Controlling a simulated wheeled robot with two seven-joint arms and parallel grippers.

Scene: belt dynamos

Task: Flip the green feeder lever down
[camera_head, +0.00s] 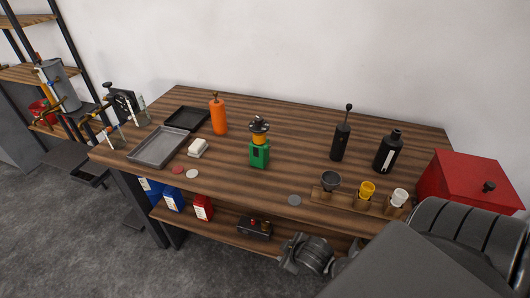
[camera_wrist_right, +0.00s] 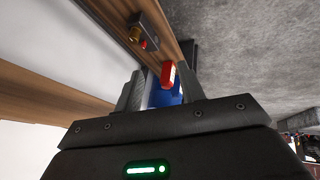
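The green feeder (camera_head: 259,155) stands upright near the middle of the wooden table (camera_head: 300,130), with a dark, rounded top piece. Its lever is too small to make out. My right arm comes in from the lower right in the head view, and its gripper end (camera_head: 306,254) is low at the table's front edge, apart from the feeder. In the right wrist view my right gripper (camera_wrist_right: 163,76) has its two fingers apart with nothing held. Beyond the fingers a red box (camera_wrist_right: 168,75) shows. The feeder is not in the wrist view. My left gripper is not in view.
An orange bottle (camera_head: 218,115), grey tray (camera_head: 159,147) and white block (camera_head: 198,148) stand left of the feeder. A black grinder (camera_head: 340,138), black bottle (camera_head: 388,151), cup rack (camera_head: 330,198) and red box (camera_head: 468,181) are to its right. Table around the feeder is clear.

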